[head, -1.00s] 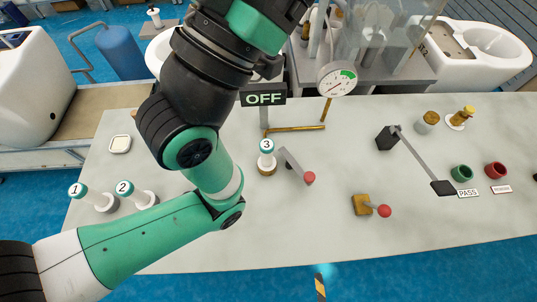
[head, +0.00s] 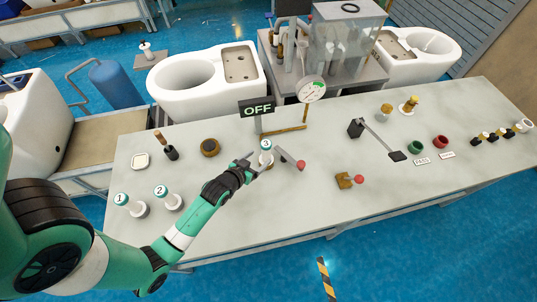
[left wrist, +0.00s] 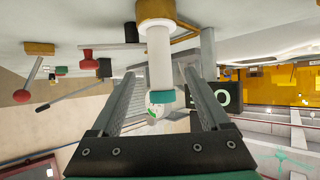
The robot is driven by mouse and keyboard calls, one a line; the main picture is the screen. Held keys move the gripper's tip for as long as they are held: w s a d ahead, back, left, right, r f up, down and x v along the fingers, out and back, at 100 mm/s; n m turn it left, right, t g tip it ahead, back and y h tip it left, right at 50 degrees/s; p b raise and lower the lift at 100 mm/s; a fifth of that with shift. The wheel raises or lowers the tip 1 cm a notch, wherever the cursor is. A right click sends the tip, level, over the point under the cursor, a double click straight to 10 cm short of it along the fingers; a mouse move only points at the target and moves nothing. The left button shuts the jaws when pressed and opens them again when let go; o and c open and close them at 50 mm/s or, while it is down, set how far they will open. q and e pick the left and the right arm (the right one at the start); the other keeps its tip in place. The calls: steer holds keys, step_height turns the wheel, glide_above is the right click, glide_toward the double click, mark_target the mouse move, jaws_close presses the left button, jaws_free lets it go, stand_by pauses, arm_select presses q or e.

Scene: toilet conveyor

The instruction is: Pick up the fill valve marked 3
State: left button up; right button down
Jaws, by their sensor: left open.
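The fill valve marked 3 (head: 266,158) stands upright on the table, a white cylinder with a teal cap. My left gripper (head: 256,163) is open with its fingertips at this valve. In the left wrist view, the picture is upside down, and the white body of valve 3 (left wrist: 159,58) shows between the two spread fingers of the left gripper (left wrist: 154,78). A gap shows on each side, and its brass base points up in the picture. The fill valves marked 1 (head: 134,207) and 2 (head: 170,200) stand at the table's left. My right gripper is not in view.
A red-knobbed lever (head: 290,160) stands close right of valve 3. The OFF sign (head: 256,107) and pressure gauge (head: 311,89) are behind it. A brass lever block (head: 345,181) is further right. The table (head: 270,215) is bare in front.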

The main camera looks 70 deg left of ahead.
mark_target(264, 154)
arm_select(q)
steer(key=x, duration=0.4)
steer(key=shift+w+a+f+b, duration=0.15)
steer(key=shift+w+b, duration=0.1)
steer(key=shift+b, duration=0.15)
steer(key=b+x, duration=0.1)
steer(key=x, duration=0.4)
steer(key=shift+b, duration=0.35)
steer(key=shift+c, duration=0.2)
jaws_close()
